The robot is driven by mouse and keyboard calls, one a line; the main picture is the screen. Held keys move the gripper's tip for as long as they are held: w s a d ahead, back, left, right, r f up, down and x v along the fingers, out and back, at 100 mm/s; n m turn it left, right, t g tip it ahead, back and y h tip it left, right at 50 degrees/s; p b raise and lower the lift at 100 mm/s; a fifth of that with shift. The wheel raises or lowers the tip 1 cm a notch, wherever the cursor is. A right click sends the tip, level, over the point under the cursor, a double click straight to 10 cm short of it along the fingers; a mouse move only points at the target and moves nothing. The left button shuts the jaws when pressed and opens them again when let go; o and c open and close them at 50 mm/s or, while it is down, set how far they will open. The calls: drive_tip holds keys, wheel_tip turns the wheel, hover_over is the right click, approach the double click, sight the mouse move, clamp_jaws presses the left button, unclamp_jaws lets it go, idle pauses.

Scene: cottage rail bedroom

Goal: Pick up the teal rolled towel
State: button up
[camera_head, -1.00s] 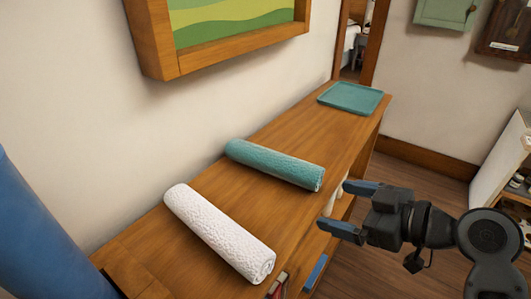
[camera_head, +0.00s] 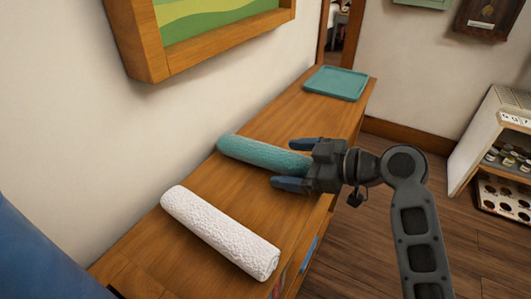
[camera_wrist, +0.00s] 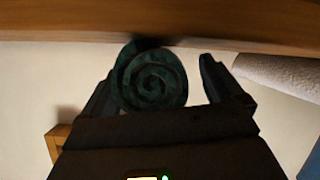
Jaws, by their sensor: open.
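The teal rolled towel (camera_head: 257,153) lies on the wooden shelf top, its far end toward the wall. My gripper (camera_head: 283,166) is open at the towel's near right end, which it partly hides in the head view. In the wrist view the towel's spiral end (camera_wrist: 150,80) shows between the two fingers of my gripper (camera_wrist: 160,85), closer to the left finger. A gap shows between the towel and the right finger. I cannot tell whether the left finger touches the towel.
A white rolled towel (camera_head: 220,232) lies on the wooden shelf (camera_head: 185,262) in front of the teal one. A teal tray (camera_head: 336,83) sits at the shelf's far end. A framed picture (camera_head: 205,40) hangs on the wall above. Shelf top between teal towel and tray is clear.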

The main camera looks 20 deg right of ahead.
drive_tip(key=c, duration=1.1)
